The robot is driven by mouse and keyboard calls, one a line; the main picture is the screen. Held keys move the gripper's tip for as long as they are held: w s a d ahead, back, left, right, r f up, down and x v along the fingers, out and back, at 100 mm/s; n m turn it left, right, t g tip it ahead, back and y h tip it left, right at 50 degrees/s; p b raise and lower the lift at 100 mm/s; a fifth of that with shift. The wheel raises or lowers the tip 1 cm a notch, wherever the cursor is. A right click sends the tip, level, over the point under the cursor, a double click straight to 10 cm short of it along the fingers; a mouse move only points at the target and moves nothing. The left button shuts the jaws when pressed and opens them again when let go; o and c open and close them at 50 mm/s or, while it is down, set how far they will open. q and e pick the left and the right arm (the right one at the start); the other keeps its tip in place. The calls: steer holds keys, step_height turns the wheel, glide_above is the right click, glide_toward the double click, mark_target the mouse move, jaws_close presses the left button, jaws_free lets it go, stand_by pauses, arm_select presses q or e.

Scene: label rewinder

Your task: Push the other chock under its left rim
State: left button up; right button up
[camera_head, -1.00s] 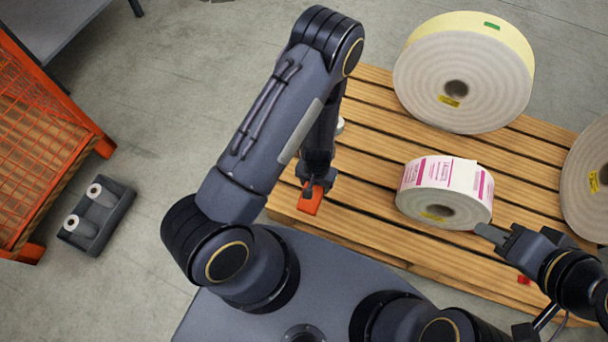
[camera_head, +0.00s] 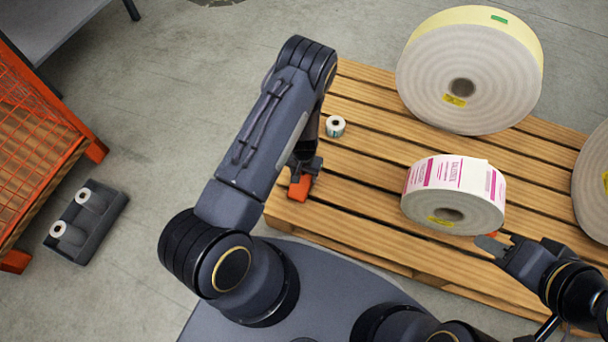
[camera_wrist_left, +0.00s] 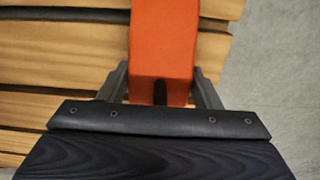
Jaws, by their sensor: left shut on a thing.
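The label roll (camera_head: 455,195), white with pink print, lies on the wooden pallet (camera_head: 370,220). My left gripper (camera_head: 302,170) is shut on an orange chock (camera_head: 300,187) near the pallet's left front corner, well left of the roll and apart from it. In the left wrist view the orange chock (camera_wrist_left: 165,45) sits between the fingers, with pallet slats behind it. My right gripper (camera_head: 490,243) is at the roll's lower right. A bit of orange (camera_head: 496,235) shows by its fingertips, mostly hidden. I cannot tell whether its fingers are open.
A small roll (camera_head: 335,126) stands on the pallet just right of my left arm. A large roll (camera_head: 465,75) is behind the label roll, and another (camera_head: 592,185) is at the right edge. Bare slats lie between the left chock and the label roll.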

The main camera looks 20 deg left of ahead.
arm_select(q)
steer(key=shift+r, duration=0.1)
steer(key=o, duration=0.7)
steer(key=shift+f, duration=0.2)
steer(key=o, duration=0.5)
